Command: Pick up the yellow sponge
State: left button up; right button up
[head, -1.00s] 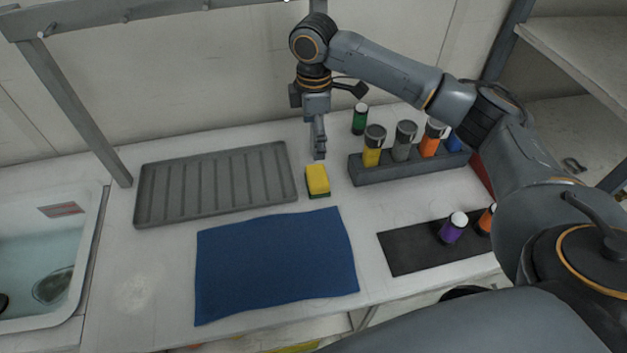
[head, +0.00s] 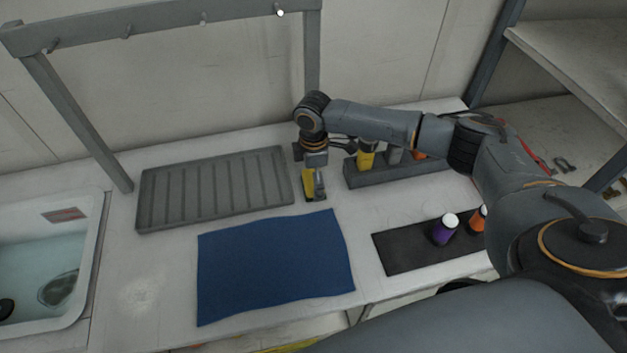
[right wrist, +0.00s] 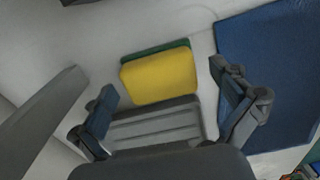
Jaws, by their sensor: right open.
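The yellow sponge (head: 308,185) with a green underside lies on the white counter between the grey ribbed rack and the bottle holder. In the right wrist view the yellow sponge (right wrist: 160,76) shows ahead of the fingers, its green layer along the far edge. My right gripper (head: 317,190) is low over the sponge and partly hides it in the head view. In the right wrist view my right gripper (right wrist: 170,100) is open, one finger toward each side of the sponge, with nothing held. My left gripper is not in view.
The ribbed rack (head: 150,205) lies left of the sponge and a blue cloth (head: 275,268) in front. A holder with bottles (head: 385,174) stands close on the right. A dark mat (head: 400,255) carries purple and orange bottles. A water-filled sink (head: 45,255) is far left.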

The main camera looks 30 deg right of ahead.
aim_at(312, 179)
jog(key=shift+w+f, duration=0.1)
jog(key=shift+c, duration=0.4)
jog(key=c, duration=1.1)
jog(key=shift+r+b, duration=0.4)
jog(key=shift+r, duration=0.15)
jog(key=shift+a+r+b, duration=0.25)
jog(key=shift+r+b, duration=0.2)
jog(key=shift+r, duration=0.8)
jog(key=s+a+r+b, duration=0.1)
jog(key=s+a+r, duration=0.1)
jog(key=a+r, duration=0.1)
jog(key=s+a+r, duration=0.2)
jog(key=a+r, duration=0.1)
jog(key=a, duration=0.2)
jog(key=s+a+r+b, duration=0.1)
jog(key=s+a+r, duration=0.1)
jog(key=a+r, duration=0.1)
jog(key=shift+s+a+r+b, duration=0.25)
jog(key=shift+s+a+b, duration=0.05)
jog(key=shift+a, duration=0.2)
